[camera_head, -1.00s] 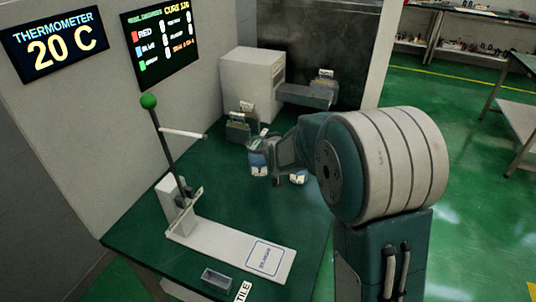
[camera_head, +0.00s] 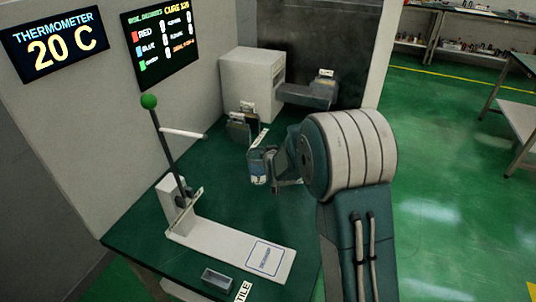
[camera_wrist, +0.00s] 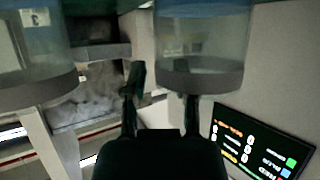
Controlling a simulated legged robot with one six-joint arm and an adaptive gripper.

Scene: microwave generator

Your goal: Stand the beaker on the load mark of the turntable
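A clear beaker with a blue band (camera_head: 258,170) stands on the green bench in the head view. In the wrist view one beaker (camera_wrist: 202,45) is close, overlapping the tip of the right finger. A second beaker (camera_wrist: 32,55) is at the left edge of that view. My gripper (camera_head: 282,172) is just right of the blue-banded beaker in the head view. Its fingers (camera_wrist: 160,98) are apart with a gap between them. I cannot tell whether a finger touches the beaker. I cannot make out the turntable or its load mark.
A lever stand with a green knob (camera_head: 148,101) rises at the bench's left. Its white base plate (camera_head: 215,238) has an outlined square. A small grey tray (camera_head: 219,279) is in front. A white box (camera_head: 252,82) and a grey unit (camera_head: 310,94) are behind. Bench between is clear.

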